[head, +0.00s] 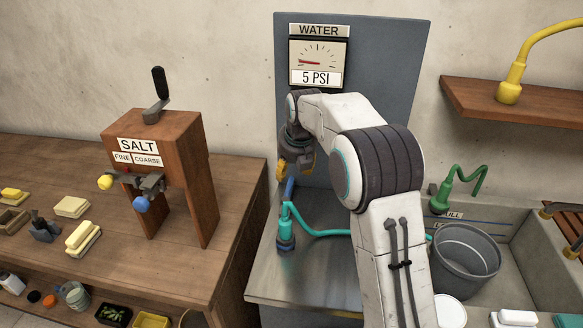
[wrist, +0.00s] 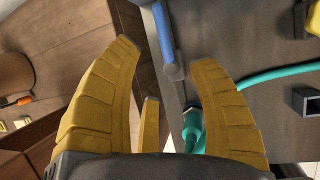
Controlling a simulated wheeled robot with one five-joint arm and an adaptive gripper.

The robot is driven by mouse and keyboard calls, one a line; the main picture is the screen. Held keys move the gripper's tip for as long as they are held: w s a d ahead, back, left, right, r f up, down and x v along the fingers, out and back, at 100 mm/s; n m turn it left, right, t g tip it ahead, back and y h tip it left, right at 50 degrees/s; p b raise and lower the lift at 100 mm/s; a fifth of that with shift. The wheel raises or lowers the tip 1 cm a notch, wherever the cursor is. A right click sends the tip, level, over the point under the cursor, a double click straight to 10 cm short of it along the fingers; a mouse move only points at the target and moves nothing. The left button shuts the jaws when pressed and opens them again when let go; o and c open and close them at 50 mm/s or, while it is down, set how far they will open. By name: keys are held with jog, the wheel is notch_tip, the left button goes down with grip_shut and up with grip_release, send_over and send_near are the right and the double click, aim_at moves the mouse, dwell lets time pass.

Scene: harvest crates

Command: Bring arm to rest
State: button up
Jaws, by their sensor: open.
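My gripper (head: 296,172) is at the end of my white arm, in front of the grey panel and above the metal counter. In the wrist view its yellow fingers (wrist: 165,62) are spread apart with nothing held between them. A teal fixture with a blue top (head: 287,222) stands on the counter just below my gripper, with a teal hose running right. In the wrist view its blue part (wrist: 166,40) shows beyond the fingers. I cannot tell whether a finger touches it.
A wooden salt dispenser (head: 165,178) stands on the wooden table at left. The water gauge (head: 317,62) on the panel reads 5 PSI. A grey bucket (head: 465,262) sits in the sink at right, below a green tap (head: 441,200). A wooden shelf (head: 520,100) holds a yellow fixture.

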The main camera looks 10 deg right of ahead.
jog(key=s+d+r+m, duration=0.1)
jog(key=s+r+m, duration=0.2)
jog(key=s+m, duration=0.55)
jog(key=s+d+r+m, duration=0.1)
jog(key=s+r+m, duration=0.2)
jog(key=s+m, duration=0.55)
jog(key=s+f+m, duration=0.2)
jog(key=s+m, duration=0.5)
jog(key=s, duration=0.4)
jog(key=s+d+f+m+g, duration=0.1)
jog(key=s+f+m, duration=0.1)
jog(key=s+m, duration=0.5)
jog(key=s, duration=0.4)
jog(key=shift+d+g+p, duration=0.15)
jog(key=shift+g+p, duration=0.15)
jog(key=shift+p, duration=0.05)
